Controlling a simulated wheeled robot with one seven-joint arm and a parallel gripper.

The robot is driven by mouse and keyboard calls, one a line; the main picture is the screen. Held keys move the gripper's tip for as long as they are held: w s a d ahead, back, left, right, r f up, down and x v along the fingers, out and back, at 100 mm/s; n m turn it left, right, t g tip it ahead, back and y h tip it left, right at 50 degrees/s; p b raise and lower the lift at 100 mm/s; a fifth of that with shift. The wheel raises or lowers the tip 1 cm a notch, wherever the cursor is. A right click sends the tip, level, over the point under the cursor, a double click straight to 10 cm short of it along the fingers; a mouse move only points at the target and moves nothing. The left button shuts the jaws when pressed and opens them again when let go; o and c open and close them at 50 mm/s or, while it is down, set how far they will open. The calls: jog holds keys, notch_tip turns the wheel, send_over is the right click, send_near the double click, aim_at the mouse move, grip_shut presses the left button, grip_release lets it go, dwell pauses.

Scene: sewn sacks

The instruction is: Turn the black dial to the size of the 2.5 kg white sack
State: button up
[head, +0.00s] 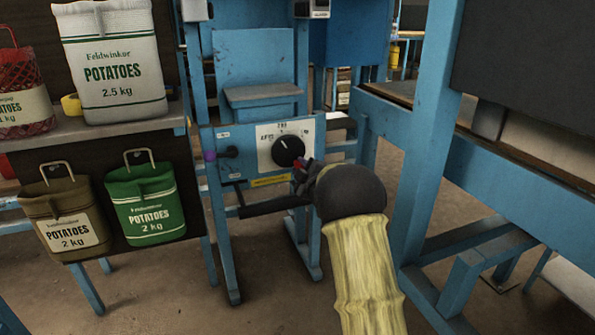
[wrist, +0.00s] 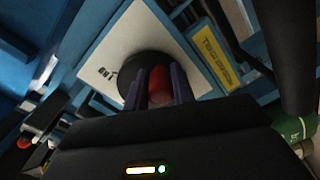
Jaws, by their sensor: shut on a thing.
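The black dial (head: 288,151) sits on a white plate (head: 266,162) on the blue machine, with a pale pointer line on its face and small markings around it that I cannot read surely. The dial also shows in the wrist view (wrist: 130,70). My gripper (head: 302,170) is at the dial's lower right. In the wrist view my gripper (wrist: 160,88) is shut on a red cylindrical piece (wrist: 158,80) in front of the dial; whether it belongs to the dial is unclear. The 2.5 kg white sack (head: 110,60), labelled POTATOES, stands upright on the shelf at the upper left.
A red mesh sack (head: 20,85) stands beside the white sack. A brown 2 kg sack (head: 65,215) and a green 2 kg sack (head: 147,200) hang below the shelf (head: 75,132). A yellow label (head: 271,181) is under the plate. Blue frame posts (head: 425,140) stand close on the right.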

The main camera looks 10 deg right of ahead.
jog(key=n, duration=0.2)
jog(key=d+r+n, duration=0.1)
jog(key=n, duration=0.1)
jog(key=shift+d+n+b, duration=0.1)
jog(key=shift+n+b, duration=0.3)
jog(key=shift+r, duration=0.1)
jog(key=o, duration=1)
jog(key=s+d+p, duration=0.1)
jog(key=s+p, duration=0.1)
jog(key=s, duration=0.3)
jog(key=s+d+p, duration=0.1)
jog(key=s, duration=0.5)
jog(key=s+d+p, duration=0.1)
jog(key=s+p, duration=0.1)
jog(key=s, duration=0.4)
jog(key=shift+r+p, duration=0.25)
jog(key=shift+p, duration=0.05)
